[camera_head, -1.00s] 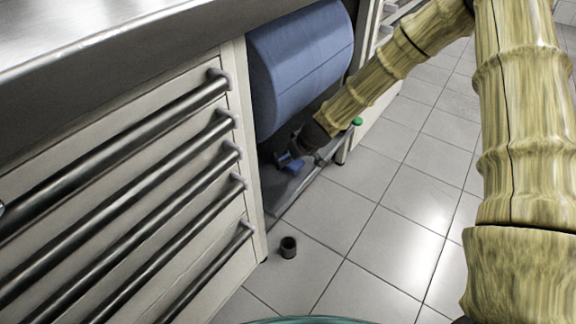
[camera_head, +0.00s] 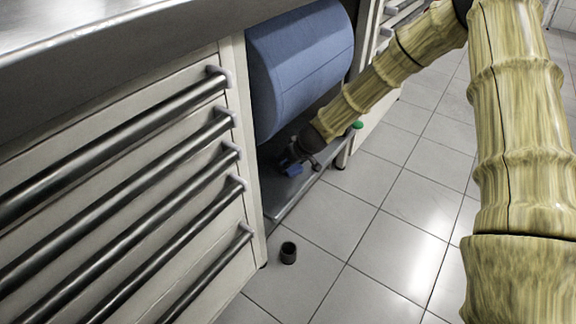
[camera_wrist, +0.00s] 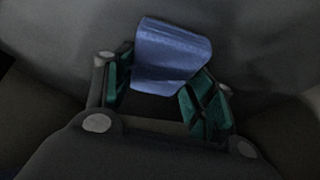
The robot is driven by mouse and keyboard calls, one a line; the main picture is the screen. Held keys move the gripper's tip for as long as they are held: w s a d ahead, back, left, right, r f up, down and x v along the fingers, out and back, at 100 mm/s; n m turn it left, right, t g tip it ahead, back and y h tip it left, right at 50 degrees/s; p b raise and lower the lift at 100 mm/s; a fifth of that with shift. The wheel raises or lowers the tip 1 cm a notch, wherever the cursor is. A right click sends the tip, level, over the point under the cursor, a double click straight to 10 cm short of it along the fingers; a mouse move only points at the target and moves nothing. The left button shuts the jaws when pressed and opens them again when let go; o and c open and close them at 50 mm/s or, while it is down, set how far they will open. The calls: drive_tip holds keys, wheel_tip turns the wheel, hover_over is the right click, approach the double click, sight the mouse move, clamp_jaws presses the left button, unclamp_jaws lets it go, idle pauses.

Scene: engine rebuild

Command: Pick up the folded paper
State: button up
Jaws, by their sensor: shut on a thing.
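The folded paper is a small blue piece (camera_wrist: 172,55) between the green-padded fingers of my gripper (camera_wrist: 160,95) in the wrist view. My gripper is shut on it, with one finger at each side. In the head view the blue folded paper (camera_head: 293,170) shows at the tip of my gripper (camera_head: 290,160), low over the metal shelf under the big blue roll. I cannot tell whether the paper still touches the shelf.
The large blue paper roll (camera_head: 300,68) hangs just above my gripper. A drawer cabinet (camera_head: 120,190) with bar handles stands on the left. The metal shelf (camera_head: 283,205) has a raised edge. A small dark cup (camera_head: 288,253) is on the tiled floor. Floor to the right is clear.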

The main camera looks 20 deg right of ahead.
idle(0.3)
wheel_tip(320, 180, up, 3)
drive_tip(key=shift+f+p, duration=0.15)
drive_tip(key=shift+p, duration=1)
drive_tip(key=shift+s+d+r+p, duration=0.3)
drive_tip(key=shift+s+p, duration=0.7)
drive_tip(key=shift+s, duration=1.65)
drive_tip(key=shift+s+d+r+p, duration=0.35)
drive_tip(key=shift+s+p, duration=0.7)
drive_tip(key=shift+s, duration=1.65)
drive_tip(key=shift+s+d+r+p, duration=0.1)
drive_tip(key=shift+s+r+p, duration=0.65)
drive_tip(key=shift+s, duration=1.9)
drive_tip(key=shift+o, duration=0.3)
drive_tip(key=shift+f, duration=0.3)
